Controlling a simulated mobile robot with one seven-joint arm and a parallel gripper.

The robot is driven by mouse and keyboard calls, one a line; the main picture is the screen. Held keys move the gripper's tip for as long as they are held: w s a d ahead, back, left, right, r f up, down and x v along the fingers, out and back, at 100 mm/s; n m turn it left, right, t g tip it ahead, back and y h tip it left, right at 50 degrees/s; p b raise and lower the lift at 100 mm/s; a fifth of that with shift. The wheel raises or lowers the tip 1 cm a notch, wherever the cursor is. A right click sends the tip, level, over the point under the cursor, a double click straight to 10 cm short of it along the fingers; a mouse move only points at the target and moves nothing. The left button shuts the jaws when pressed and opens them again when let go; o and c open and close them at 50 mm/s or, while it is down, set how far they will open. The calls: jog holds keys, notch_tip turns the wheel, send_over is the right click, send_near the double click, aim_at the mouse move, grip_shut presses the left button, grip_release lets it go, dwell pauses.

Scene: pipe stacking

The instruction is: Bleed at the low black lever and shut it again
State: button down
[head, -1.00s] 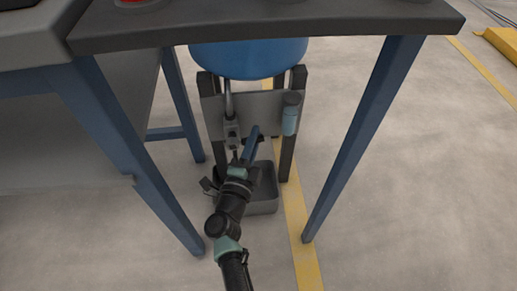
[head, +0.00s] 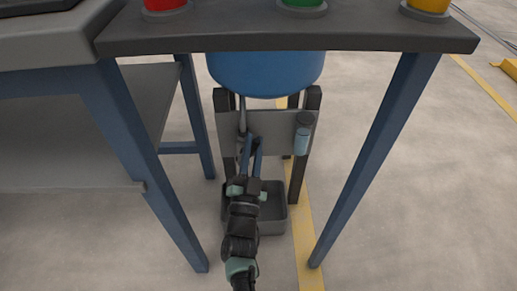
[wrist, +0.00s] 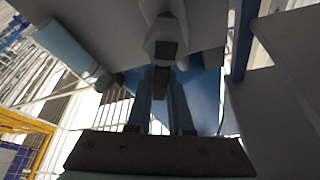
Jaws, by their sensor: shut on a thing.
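My gripper (head: 252,142) reaches under the table to the grey plate below the blue tank (head: 265,72). In the wrist view my gripper (wrist: 161,92) has its two blue fingers shut on the black lever (wrist: 160,82), a dark piece between the fingertips. A grey valve body (wrist: 165,28) with a dark square end shows just beyond the fingers. In the head view the fingers hide the lever and most of the valve. A grey tray (head: 274,212) stands on the floor below, partly covered by my arm.
A small blue canister (head: 302,142) hangs on the plate to the right of my gripper. Dark posts (head: 298,178) flank the plate. Blue table legs (head: 378,155) stand either side, under a dark tabletop (head: 300,38). Open floor lies to the right.

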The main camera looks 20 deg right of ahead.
jog(key=shift+w+a+r+n+t+y+b, duration=0.15)
jog(key=shift+a+n+t+y, duration=0.3)
jog(key=shift+n, duration=0.8)
jog(key=shift+w+a+f+n+t+y+b, duration=0.15)
jog(key=shift+a+n+y, duration=0.15)
jog(key=shift+n+y, duration=0.65)
jog(key=shift+a+r+n+t+y+b, duration=0.15)
jog(key=shift+a+n+t+y, duration=0.2)
jog(key=shift+n, duration=1.15)
jog(key=shift+a, duration=0.1)
jog(key=c, duration=0.8)
grip_release()
jog(key=shift+r, duration=0.1)
jog(key=p+v, duration=0.5)
jog(key=v, duration=0.8)
